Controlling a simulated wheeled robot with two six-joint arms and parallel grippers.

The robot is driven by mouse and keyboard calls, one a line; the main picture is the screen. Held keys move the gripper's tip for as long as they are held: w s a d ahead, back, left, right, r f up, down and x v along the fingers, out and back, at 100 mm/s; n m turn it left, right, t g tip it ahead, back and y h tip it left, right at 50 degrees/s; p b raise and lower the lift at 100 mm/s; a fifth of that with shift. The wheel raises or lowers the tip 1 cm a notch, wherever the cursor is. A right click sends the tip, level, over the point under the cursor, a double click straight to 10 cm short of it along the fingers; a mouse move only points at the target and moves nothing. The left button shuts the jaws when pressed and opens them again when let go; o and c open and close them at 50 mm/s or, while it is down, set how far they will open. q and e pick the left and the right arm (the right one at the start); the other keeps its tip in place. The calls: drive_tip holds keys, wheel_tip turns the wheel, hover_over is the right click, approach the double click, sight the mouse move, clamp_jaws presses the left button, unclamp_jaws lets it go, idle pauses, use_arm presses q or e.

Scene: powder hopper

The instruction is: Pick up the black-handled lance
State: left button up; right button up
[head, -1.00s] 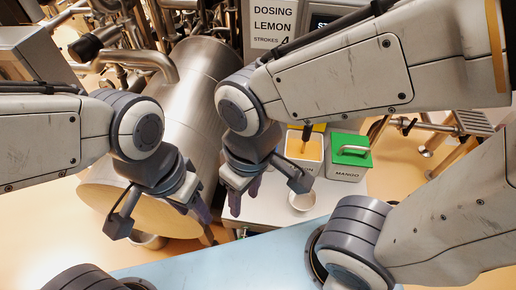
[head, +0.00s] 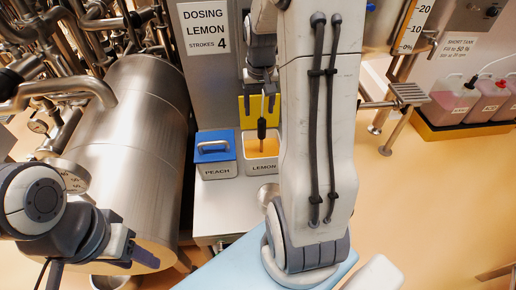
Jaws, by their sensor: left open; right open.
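No lance can be made out for certain. A thin tool with a black handle (head: 262,128) stands upright in the orange contents of the lemon box (head: 263,168); I cannot tell whether it is the lance. My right gripper (head: 261,82) is open and empty in the picture just above this tool, in front of the dosing panel; its depth is unclear. My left gripper (head: 105,262) is open and empty at the lower left, in front of the steel hopper's lower end. My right forearm hides a wide strip right of the lemon box.
The steel hopper (head: 135,130) and pipes fill the left. A peach box (head: 215,152) with blue lid stands beside the lemon box. A metal cup (head: 268,193) stands in front. A grated bracket (head: 409,93) and pink bottles (head: 455,100) are at right, with clear floor below.

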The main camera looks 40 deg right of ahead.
sight(262, 127)
drive_tip(key=shift+m, duration=0.3)
drive_tip(key=f, duration=0.1)
drive_tip(key=d+f, duration=0.1)
drive_tip(key=f, duration=0.1)
drive_tip(key=d+f, duration=0.1)
drive_tip(key=shift+f, duration=0.2)
drive_tip(key=f+p, duration=0.1)
drive_tip(key=f, duration=0.2)
drive_tip(key=w+f+p, duration=0.1)
drive_tip(key=f, duration=0.2)
drive_tip(key=shift+w+f, duration=0.15)
clamp_jaws()
drive_tip(key=shift+d, duration=0.1)
idle(0.7)
